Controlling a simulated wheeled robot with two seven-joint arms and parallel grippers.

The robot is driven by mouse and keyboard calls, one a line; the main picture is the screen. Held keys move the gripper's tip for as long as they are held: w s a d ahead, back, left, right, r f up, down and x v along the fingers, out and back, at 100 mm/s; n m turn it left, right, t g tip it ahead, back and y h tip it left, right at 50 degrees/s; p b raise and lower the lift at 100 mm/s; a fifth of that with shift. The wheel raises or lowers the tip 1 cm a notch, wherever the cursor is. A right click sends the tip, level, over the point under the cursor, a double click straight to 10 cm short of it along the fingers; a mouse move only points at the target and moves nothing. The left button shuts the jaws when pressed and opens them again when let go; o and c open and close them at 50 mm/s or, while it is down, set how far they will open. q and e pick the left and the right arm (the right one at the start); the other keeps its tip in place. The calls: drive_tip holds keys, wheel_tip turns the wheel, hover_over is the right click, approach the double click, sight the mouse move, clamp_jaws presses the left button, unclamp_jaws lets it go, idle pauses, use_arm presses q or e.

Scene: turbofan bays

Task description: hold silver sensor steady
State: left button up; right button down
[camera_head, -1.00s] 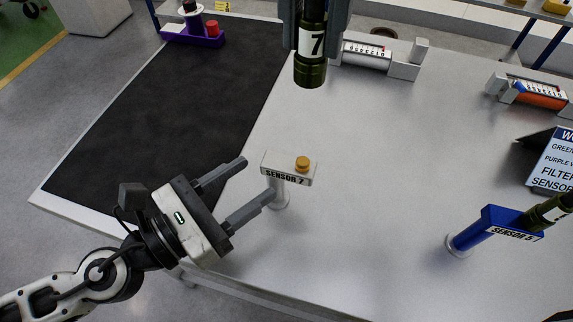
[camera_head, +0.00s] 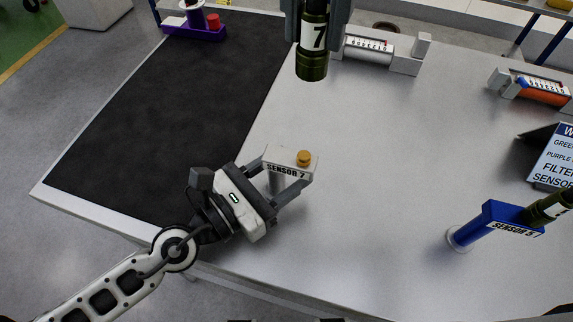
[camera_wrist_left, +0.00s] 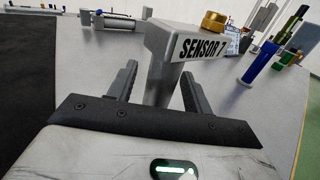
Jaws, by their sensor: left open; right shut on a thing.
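The silver sensor (camera_head: 291,160), labelled SENSOR 7, stands upright on the table with a gold fitting (camera_head: 303,157) on its top. My left gripper (camera_head: 284,175) is open, with one finger on either side of the sensor's post below the head. In the left wrist view the post (camera_wrist_left: 162,82) shows between the two open fingers; contact cannot be told. My right gripper (camera_head: 317,14) is at the top of the head view, shut on a dark green cable plug (camera_head: 312,62) with a white 7 label. The plug hangs above the table, apart from the sensor.
A blue sensor (camera_head: 487,225) labelled SENSOR 5, with a dark green plug on it, stands at the right. A silver canister (camera_head: 368,48) and an orange one (camera_head: 540,90) lie in holders behind. A dark mat (camera_head: 165,110) covers the table's left. A sign (camera_head: 553,160) stands far right.

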use_arm(q)
drive_tip(key=shift+w+d, duration=0.25)
drive_tip(key=shift+w, duration=0.05)
clamp_jaws()
use_arm(e)
wheel_tip(320, 180, down, 9)
drive_tip(key=shift+r, duration=0.2)
